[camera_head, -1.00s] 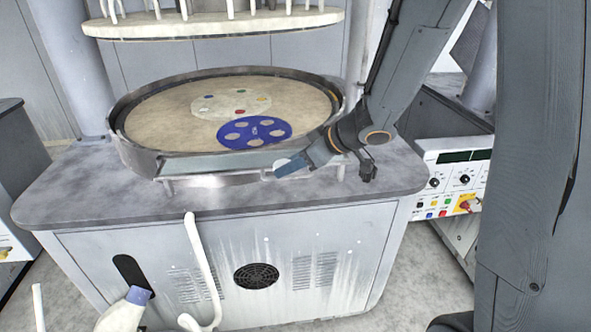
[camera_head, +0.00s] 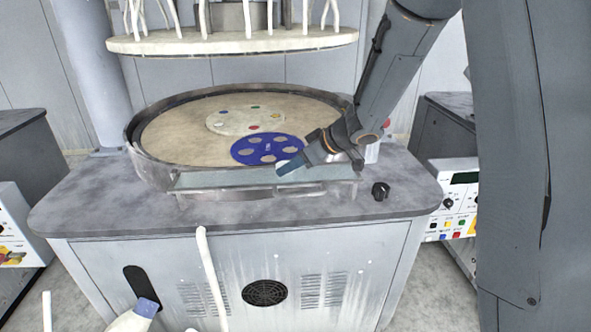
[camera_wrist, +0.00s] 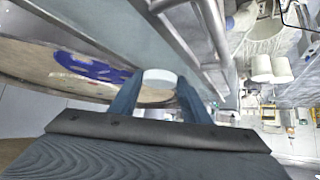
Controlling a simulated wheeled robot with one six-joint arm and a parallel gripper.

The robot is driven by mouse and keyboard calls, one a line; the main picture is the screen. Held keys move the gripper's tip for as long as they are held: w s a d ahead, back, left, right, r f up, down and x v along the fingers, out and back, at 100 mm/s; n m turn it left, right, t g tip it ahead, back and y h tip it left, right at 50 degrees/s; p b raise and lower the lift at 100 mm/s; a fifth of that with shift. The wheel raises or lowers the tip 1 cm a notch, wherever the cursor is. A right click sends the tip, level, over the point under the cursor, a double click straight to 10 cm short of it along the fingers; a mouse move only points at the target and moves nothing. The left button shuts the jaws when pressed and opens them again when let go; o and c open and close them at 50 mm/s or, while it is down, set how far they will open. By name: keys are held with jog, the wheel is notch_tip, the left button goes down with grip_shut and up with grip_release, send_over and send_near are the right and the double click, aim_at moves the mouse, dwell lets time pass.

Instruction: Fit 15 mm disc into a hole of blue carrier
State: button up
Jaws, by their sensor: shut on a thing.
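My gripper (camera_head: 290,167) is shut on a white disc, the 15 mm disc (camera_wrist: 160,78), held between its two blue fingertips. In the head view only a pale bit of the disc shows by the fingertips. The blue carrier (camera_head: 268,138) lies flat on the beige platen, near its front right, with several round holes around its middle. My gripper is at the platen's front rim, just in front and to the right of the carrier. In the wrist view the carrier (camera_wrist: 90,67) shows at the upper left, apart from the disc.
A pale carrier (camera_head: 222,124) with coloured pieces lies behind the blue one. A raised metal rim (camera_head: 140,160) surrounds the platen. A round upper plate (camera_head: 230,43) with white hoses hangs above the back. The platen's left side is bare.

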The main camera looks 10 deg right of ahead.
jog(key=shift+w+a, duration=0.75)
jog(key=shift+w, duration=2.05)
jog(key=shift+w+a, duration=0.7)
jog(key=shift+w, duration=2.1)
jog(key=shift+w+a, duration=0.75)
jog(key=shift+w, duration=2.05)
jog(key=shift+w+a+f, duration=0.15)
jog(key=shift+w+f, duration=0.55)
jog(key=shift+f, duration=0.25)
jog(key=shift+w+a+f, duration=0.15)
jog(key=shift+w+f, duration=0.55)
jog(key=shift+f, duration=1.65)
jog(key=shift+s+f, duration=0.1)
jog(key=shift+f, duration=0.1)
